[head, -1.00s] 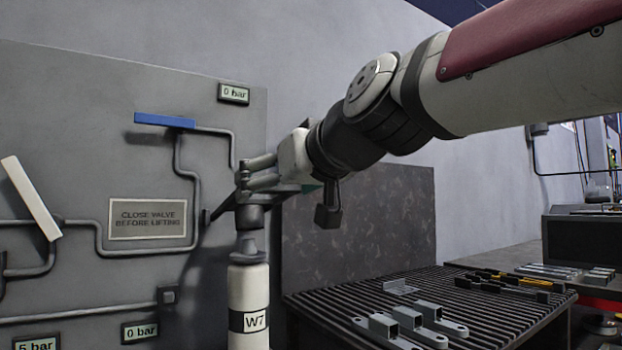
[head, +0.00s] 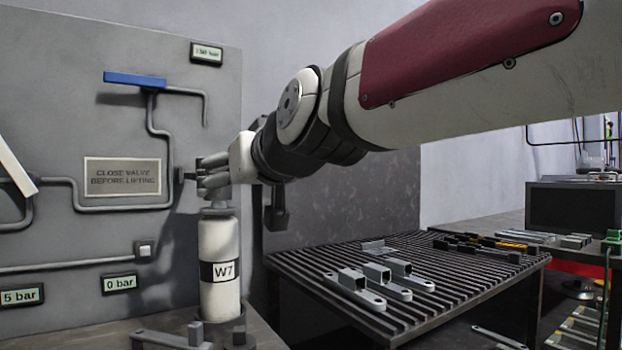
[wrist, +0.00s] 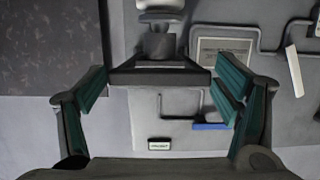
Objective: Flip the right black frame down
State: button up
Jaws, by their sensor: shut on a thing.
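My gripper (head: 212,178) is above the white W7 cylinder (head: 220,265), beside the grey valve panel. In the wrist view my gripper (wrist: 160,82) has its green-padded fingers well apart, with a black frame (wrist: 150,77) spanning between them; it is shut on this frame. The frame lies close to the dark neck (wrist: 158,46) of the cylinder. In the head view the frame is mostly hidden by my fingers. I cannot see a second black frame clearly.
The panel carries a blue lever (head: 135,79), a white lever (head: 14,165), pipes and a warning plate (head: 122,176). A slatted table (head: 440,290) with several grey brackets (head: 362,290) stands to the right. A dark speckled board (head: 380,200) stands behind my wrist.

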jog(key=o, duration=1.6)
jog(key=shift+w+f, duration=0.1)
jog(key=shift+f, duration=0.7)
jog(key=shift+r, duration=0.25)
jog(key=v, duration=1.2)
jog(key=shift+r, duration=0.2)
